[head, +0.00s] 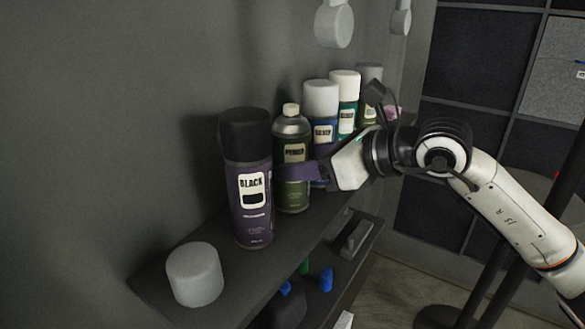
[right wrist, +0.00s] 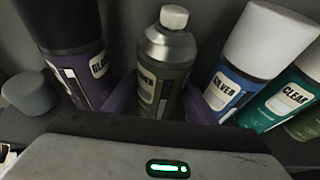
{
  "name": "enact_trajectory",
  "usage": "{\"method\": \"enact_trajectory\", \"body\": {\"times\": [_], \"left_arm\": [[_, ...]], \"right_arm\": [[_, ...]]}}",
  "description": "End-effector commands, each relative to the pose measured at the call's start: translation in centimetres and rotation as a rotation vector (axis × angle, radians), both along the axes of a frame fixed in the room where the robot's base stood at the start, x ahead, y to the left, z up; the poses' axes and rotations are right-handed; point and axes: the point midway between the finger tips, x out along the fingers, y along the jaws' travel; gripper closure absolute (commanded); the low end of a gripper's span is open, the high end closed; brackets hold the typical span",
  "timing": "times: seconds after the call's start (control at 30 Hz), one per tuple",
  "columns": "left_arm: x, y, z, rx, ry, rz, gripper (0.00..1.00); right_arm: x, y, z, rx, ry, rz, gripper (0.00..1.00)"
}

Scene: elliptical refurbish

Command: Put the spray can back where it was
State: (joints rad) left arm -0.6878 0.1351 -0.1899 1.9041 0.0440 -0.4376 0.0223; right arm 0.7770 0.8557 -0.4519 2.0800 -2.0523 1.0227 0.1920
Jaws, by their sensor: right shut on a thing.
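The olive-green spray can (head: 292,190) with a pale cap is upright in the row on the dark shelf (head: 230,290). Its base looks to be at shelf level, but I cannot tell if it bears its weight there. My right gripper (head: 300,173) reaches in from the right, its purple fingers shut around the can's body. In the right wrist view the can (right wrist: 166,75) stands between the two fingers (right wrist: 163,105). My left gripper is out of view.
A grey cap (head: 194,274) sits at the shelf's near left end. A white-capped green can (head: 345,88) and a grey-capped can (head: 369,78) stand farther along. A lower shelf holds small blue pieces (head: 326,279). A wall closes the back.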

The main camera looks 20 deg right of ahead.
Motion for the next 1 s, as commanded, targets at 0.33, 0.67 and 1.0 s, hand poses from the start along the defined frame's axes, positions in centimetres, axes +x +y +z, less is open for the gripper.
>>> {"method": "enact_trajectory", "body": {"times": [0.33,0.67,1.0], "left_arm": [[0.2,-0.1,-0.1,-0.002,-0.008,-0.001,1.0],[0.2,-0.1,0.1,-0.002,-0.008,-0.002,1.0],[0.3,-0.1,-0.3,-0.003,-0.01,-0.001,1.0]], "right_arm": [[0.0,0.0,-0.2,0.002,-0.006,0.0,0.76],[0.0,0.0,-0.1,0.001,-0.001,0.0,0.31],[-2.0,-1.7,1.0,-0.004,-0.004,-0.002,0.31]]}}
